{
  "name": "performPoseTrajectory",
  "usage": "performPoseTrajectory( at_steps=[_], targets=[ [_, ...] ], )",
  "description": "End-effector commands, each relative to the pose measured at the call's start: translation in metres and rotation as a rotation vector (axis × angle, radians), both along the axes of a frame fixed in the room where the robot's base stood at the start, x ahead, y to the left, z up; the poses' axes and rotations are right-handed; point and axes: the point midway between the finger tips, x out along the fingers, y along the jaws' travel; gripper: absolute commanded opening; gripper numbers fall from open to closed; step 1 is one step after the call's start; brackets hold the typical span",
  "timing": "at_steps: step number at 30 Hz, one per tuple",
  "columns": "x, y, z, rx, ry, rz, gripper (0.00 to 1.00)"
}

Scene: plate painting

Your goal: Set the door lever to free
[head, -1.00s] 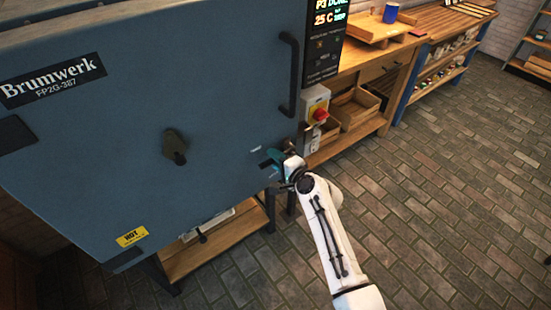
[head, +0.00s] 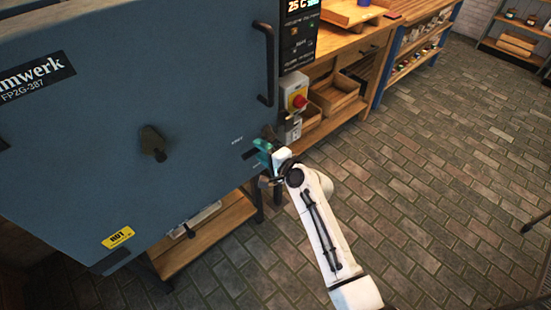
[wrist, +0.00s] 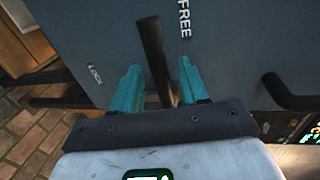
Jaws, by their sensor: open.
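The blue-grey door (head: 200,85) of the kiln fills the left of the head view and looks shut. The dark door lever (wrist: 154,45) shows in the wrist view as a narrow bar between the teal fingers of my gripper (wrist: 159,68). Its upper end lies near the white FREE label (wrist: 185,19); the LOCK label (wrist: 95,74) is further left. My gripper is open around the lever, with a gap visible beside it. In the head view my gripper (head: 263,155) is at the door's lower right edge and hides most of the lever.
A black door handle (head: 267,65) and a switch box with a red knob (head: 299,101) are above my gripper. A dark vent cover (head: 153,143) sits mid-door. A wooden bench (head: 345,60) stands behind. The brick floor at right is mostly open.

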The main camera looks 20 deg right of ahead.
Motion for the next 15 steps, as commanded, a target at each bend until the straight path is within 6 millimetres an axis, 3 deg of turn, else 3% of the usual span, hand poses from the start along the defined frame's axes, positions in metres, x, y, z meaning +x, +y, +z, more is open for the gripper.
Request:
performPoseTrajectory(
  at_steps=[9, 15],
  targets=[
    [-0.055, -0.018, 0.01, 0.0, 0.001, -0.001, 0.44],
    [-0.075, -0.025, 0.015, 0.001, 0.0, -0.001, 0.44]
  ],
)
